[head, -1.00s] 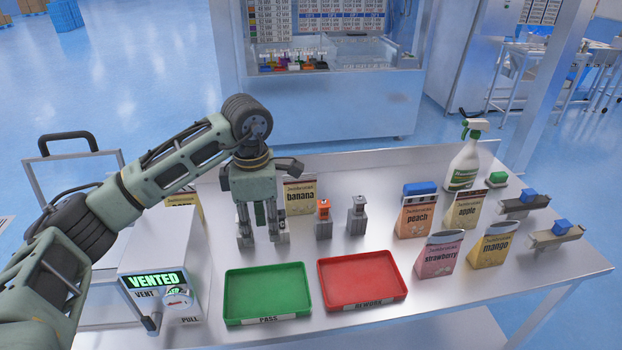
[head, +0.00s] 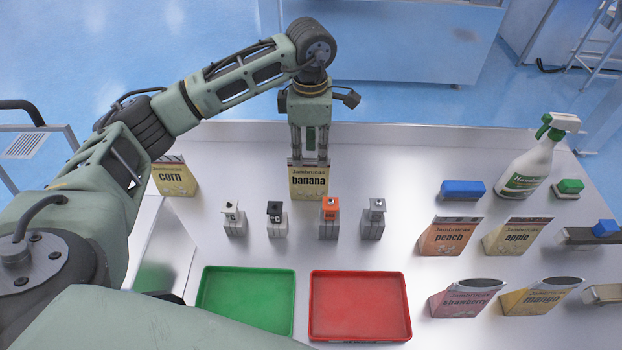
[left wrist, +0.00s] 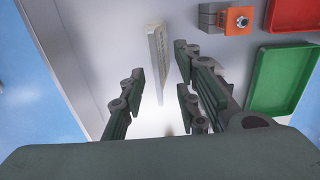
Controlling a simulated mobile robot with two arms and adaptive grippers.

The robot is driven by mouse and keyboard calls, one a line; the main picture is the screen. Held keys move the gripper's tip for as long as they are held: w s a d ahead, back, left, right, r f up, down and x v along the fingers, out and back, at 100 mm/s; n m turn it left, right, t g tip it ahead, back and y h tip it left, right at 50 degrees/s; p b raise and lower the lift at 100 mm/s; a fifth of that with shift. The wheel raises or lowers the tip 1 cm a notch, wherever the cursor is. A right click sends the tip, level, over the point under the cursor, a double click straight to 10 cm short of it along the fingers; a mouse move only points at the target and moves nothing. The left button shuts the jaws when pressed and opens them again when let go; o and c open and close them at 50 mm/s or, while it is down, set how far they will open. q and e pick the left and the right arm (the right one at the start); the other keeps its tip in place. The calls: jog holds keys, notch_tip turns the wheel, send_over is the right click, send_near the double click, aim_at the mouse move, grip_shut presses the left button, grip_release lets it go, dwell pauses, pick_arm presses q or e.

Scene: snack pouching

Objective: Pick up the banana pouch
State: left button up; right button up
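The banana pouch (head: 310,183) stands upright near the back edge of the table, cream with a dark "banana" label. My left gripper (head: 310,157) points down right over its top, one finger toward each side. In the left wrist view, the pouch shows edge-on as a thin pale slab (left wrist: 157,62), and the left gripper (left wrist: 160,78) has its fingers apart with the slab between them. Gaps show on both sides there, so it is open. My right gripper is in neither current view.
The corn pouch (head: 174,177) stands to the left. Several small stamp-like blocks (head: 328,220) stand in front, then a green tray (head: 245,273) and a red tray (head: 358,281). Peach (head: 450,238), apple (head: 517,238), strawberry (head: 464,299) and mango (head: 536,298) pouches and a spray bottle (head: 531,165) are right.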

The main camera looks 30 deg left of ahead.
aim_at(309, 165)
pick_arm(q)
jog(key=f, duration=0.1)
jog(key=f+p, duration=0.1)
jog(key=f, duration=0.1)
jog(key=f+p, duration=0.1)
jog(key=shift+w+a+f, duration=0.15)
jog(key=shift+a+f, duration=0.15)
jog(key=shift+f, duration=0.3)
pick_arm(e)
jog(key=r, duration=0.1)
jog(key=w+r, duration=0.1)
jog(key=r, duration=0.1)
jog(key=shift+w, duration=0.15)
pick_arm(q)
jog(key=shift+c, duration=0.5)
grip_shut()
pick_arm(e)
jog(key=shift+a, duration=0.2)
